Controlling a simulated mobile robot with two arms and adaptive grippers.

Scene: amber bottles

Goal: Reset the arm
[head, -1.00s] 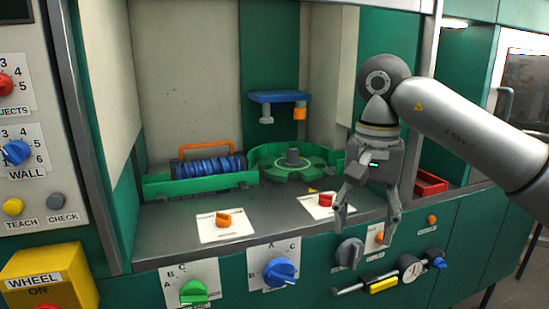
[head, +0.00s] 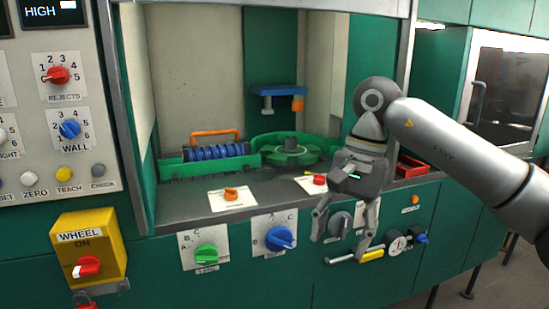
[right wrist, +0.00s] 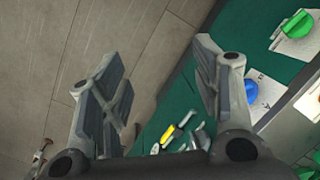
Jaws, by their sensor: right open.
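My right gripper (head: 340,244) hangs in front of the green machine's lower panel, at the end of my arm from the right. It is open, its fingers pointing down, with nothing between them. In the right wrist view its two fingers (right wrist: 165,95) stand wide apart over the floor (right wrist: 60,50) and the green panel (right wrist: 255,100). My left gripper is not in view.
Near the right gripper are a grey knob (head: 341,223), a dial gauge (head: 397,244) and a yellow-handled valve (head: 370,254). Blue (head: 280,238) and green (head: 206,254) knobs sit left. A yellow WHEEL box (head: 88,245) juts out at lower left.

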